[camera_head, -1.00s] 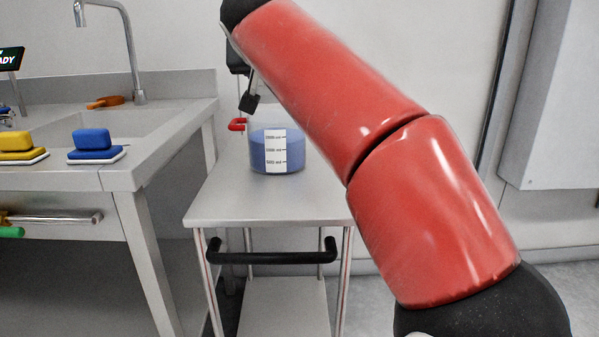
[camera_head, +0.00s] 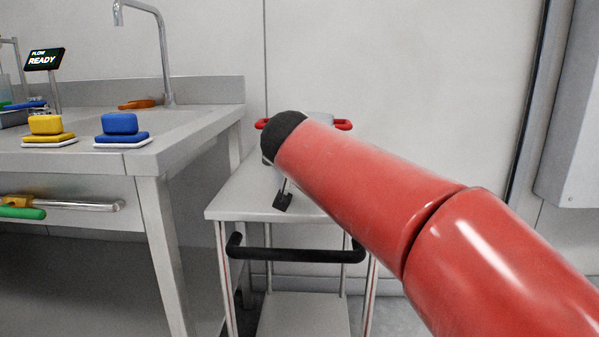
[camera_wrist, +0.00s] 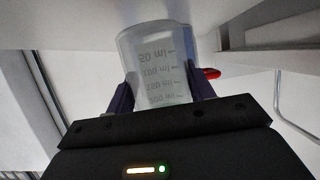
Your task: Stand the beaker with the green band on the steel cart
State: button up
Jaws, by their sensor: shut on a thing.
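My gripper (camera_wrist: 161,90) is shut on a clear beaker (camera_wrist: 158,62) with printed ml marks, one finger on either side of it in the wrist view. The marks read upside down there. No green band shows on the visible part of the beaker. In the head view my arm hides the beaker and most of the gripper; only a small black part shows low over the cart. The steel cart (camera_head: 232,203) stands at the middle, its top partly covered by my arm. I cannot tell whether the beaker touches it.
A vessel with red handles (camera_head: 343,124) stands on the cart's far part, mostly behind my arm. A black push bar (camera_head: 295,254) crosses the cart's front.

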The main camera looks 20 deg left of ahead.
jog(key=shift+f, duration=1.05)
jog(key=shift+f, duration=0.1)
jog(key=shift+f+b, duration=0.15)
jog(key=shift+b, duration=0.25)
jog(key=o, duration=1.1)
jog(key=shift+r, duration=0.2)
